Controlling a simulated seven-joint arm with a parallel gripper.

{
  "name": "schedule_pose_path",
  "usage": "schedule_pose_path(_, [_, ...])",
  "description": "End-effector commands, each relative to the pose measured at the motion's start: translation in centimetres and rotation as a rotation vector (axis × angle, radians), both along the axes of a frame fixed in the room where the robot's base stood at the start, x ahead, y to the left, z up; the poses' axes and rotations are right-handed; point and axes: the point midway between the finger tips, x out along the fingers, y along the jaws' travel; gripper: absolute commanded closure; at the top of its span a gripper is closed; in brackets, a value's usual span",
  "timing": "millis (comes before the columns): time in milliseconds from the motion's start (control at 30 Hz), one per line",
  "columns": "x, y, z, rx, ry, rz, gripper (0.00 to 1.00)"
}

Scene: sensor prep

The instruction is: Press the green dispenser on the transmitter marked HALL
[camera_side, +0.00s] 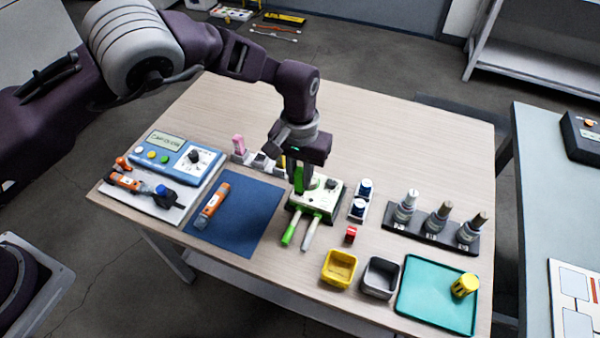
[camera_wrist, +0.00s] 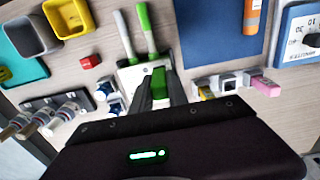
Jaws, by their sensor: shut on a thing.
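My gripper (camera_side: 300,178) points down at the middle of the table, with its fingers shut on a green dispenser (camera_side: 305,181). In the wrist view the green dispenser (camera_wrist: 158,84) shows between the dark fingers (camera_wrist: 157,90); the fingers hide part of it. It is in front of or over a pale box; I cannot tell its height. An orange transmitter (camera_side: 213,204) lies on the blue mat (camera_side: 252,212) left of my gripper, and shows in the wrist view (camera_wrist: 252,16). Another orange transmitter (camera_side: 124,182) lies on a white board. No HALL marking is readable on either.
The pale box (camera_side: 330,194) with green and white handles (camera_side: 310,233) is close to my gripper. A pink dispenser (camera_side: 239,144) stands in a rack behind. A blue meter (camera_side: 172,160) is left. A red block (camera_side: 350,234), yellow bin (camera_side: 338,268) and grey bin (camera_side: 380,278) are right.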

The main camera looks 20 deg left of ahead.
Motion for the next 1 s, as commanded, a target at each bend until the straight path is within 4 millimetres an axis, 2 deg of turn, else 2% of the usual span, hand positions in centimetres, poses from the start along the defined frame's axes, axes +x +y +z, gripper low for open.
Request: schedule_pose_path(1000, [0.0, 0.0, -1.3, 0.0, 0.0, 0.0, 1.0])
